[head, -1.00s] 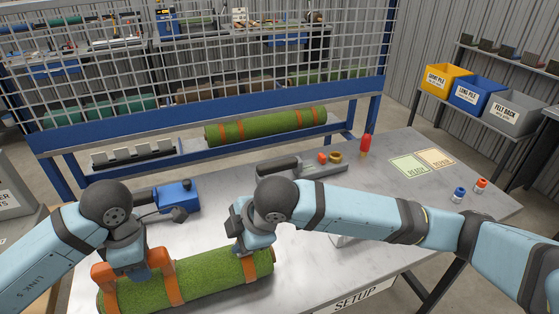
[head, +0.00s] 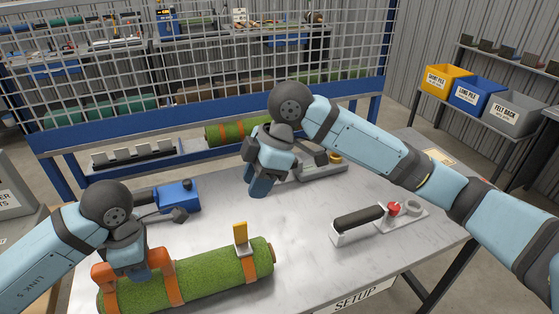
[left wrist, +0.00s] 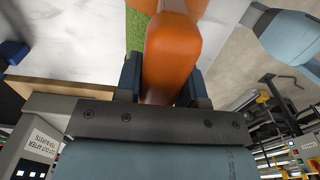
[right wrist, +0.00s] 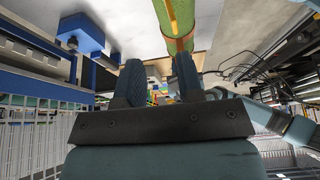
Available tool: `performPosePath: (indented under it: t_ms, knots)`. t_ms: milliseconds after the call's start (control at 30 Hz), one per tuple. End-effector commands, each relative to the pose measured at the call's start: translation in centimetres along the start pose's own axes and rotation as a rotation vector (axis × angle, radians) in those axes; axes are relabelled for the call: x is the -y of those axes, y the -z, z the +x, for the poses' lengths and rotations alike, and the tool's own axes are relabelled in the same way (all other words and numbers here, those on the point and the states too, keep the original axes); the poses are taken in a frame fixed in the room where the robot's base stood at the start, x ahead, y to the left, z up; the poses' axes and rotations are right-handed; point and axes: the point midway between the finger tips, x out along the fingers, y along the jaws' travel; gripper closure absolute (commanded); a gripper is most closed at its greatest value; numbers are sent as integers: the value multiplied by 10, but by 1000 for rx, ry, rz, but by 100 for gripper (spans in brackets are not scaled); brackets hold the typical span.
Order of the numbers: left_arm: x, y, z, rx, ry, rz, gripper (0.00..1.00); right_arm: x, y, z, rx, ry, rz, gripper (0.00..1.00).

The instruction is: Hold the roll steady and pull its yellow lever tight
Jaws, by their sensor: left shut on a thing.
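The green turf roll (head: 205,279) lies on the grey bench at the front left, with orange straps around it. Its yellow lever (head: 240,233) stands upright near the roll's right end, with nothing touching it. My left gripper (head: 138,272) is shut on an orange grip (head: 104,272) at the roll's left part; the left wrist view shows the orange grip (left wrist: 172,55) between its fingers. My right gripper (head: 258,186) is raised behind and above the roll's right end, apart from the lever. In the right wrist view its fingers (right wrist: 157,80) are spread and empty, with the roll (right wrist: 176,15) beyond them.
A blue device (head: 178,195) stands behind the roll. A black-handled tool (head: 360,218) with a red knob lies at the bench's right. The bench between the roll and the black-handled tool is clear.

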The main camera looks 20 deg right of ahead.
Motion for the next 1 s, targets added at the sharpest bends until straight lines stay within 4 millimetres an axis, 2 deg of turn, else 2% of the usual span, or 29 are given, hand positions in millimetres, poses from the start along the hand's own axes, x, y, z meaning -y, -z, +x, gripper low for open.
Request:
performPosePath:
  t_ms: [33, 500, 1000]
  knots:
    - [0, 0, 0, 1, -1, 0, 100, -7, -11, 6, -13, -5, 48, 66]
    - [0, 0, -1, 1, -1, 0, 100, -66, -83, 16, -145, -129, 400, 66]
    - [0, 0, 0, 1, -1, 0, 100, -111, -173, 17, -243, -273, 706, 66]
